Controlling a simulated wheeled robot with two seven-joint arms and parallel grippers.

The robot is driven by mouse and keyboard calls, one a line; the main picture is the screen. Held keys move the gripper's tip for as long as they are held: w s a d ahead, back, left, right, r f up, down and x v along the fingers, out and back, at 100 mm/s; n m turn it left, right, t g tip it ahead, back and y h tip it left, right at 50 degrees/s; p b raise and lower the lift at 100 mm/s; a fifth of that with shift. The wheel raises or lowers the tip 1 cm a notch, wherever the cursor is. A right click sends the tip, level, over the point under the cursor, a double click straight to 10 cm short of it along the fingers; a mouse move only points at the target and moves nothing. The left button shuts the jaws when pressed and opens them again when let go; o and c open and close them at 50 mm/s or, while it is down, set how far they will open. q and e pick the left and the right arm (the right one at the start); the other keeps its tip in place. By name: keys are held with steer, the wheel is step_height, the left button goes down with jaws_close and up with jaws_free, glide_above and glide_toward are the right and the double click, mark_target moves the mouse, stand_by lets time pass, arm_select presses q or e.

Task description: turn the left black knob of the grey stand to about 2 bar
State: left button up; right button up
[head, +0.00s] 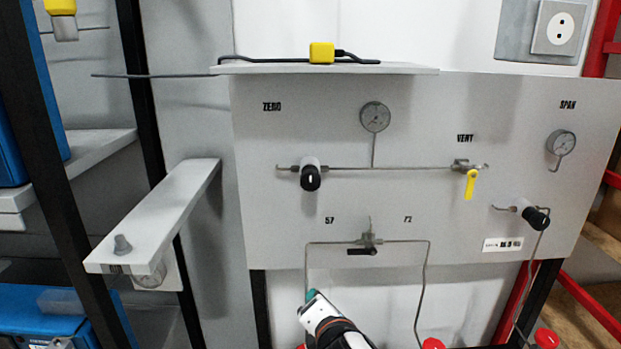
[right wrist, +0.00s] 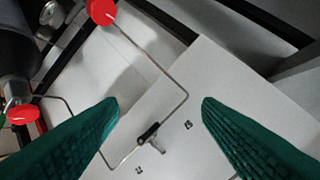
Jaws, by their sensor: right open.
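The left black knob (head: 310,178) is on the grey stand (head: 265,215), under the label ZERO, with a small white mark on its face. A round gauge (head: 375,116) is joined by tube above and right of it; its needle is too small to read. My right gripper (head: 311,294) is below the knob, apart from it, with a teal fingertip showing. In the right wrist view my right gripper (right wrist: 160,104) has its green fingers wide apart and nothing held. The left knob is not seen there. My left gripper is not in view.
A yellow vent lever (head: 470,184) and a second black knob (head: 536,218) are further right. A shelf (head: 160,210) juts out at left.

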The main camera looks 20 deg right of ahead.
mark_target(311, 184)
steer(key=w+a+r+n+t+h, duration=0.1)
steer(key=w+r+n+t+h, duration=0.3)
steer(key=r+n, duration=1)
steer(key=w+d+r+m+p, duration=0.1)
steer(key=w, duration=0.2)
steer(key=w+d+r+m+y+p, duration=0.1)
steer(key=w+p, duration=0.1)
steer(key=w, duration=0.2)
steer(key=w+d+r+m+t+p, duration=0.1)
steer(key=w, duration=0.3)
steer(key=shift+w+r+p, duration=0.15)
steer(key=shift+w+p, duration=0.1)
steer(key=shift+p, duration=0.05)
steer(key=shift+w+d, duration=0.1)
steer(key=shift+w, duration=0.4)
steer(key=c, duration=1)
